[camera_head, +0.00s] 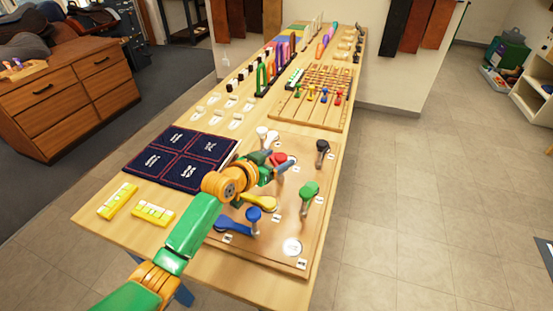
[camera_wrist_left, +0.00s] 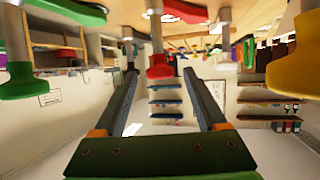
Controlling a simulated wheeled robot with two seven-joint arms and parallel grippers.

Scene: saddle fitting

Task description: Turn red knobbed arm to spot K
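The red knobbed arm (camera_head: 278,158) is on the tan board (camera_head: 318,235), and its red knob shows near the board's middle. My left gripper (camera_head: 282,168) is beside that knob and partly hides the arm. In the left wrist view my gripper (camera_wrist_left: 160,76) has its two fingers apart with nothing between them. The red knob (camera_wrist_left: 160,70) on its post appears just beyond the tips, between them; I cannot tell the exact gap. Small labels lie on the board, but their letters are too small to read, so spot K cannot be told. My right gripper is not in view.
Close by on the board are a white knob (camera_head: 262,132), a black knob (camera_head: 322,146), a green knobbed arm (camera_head: 309,191), a yellow arm (camera_head: 262,203) and a blue knobbed arm (camera_head: 240,228). A dark blue mat (camera_head: 181,158) lies left of the board.

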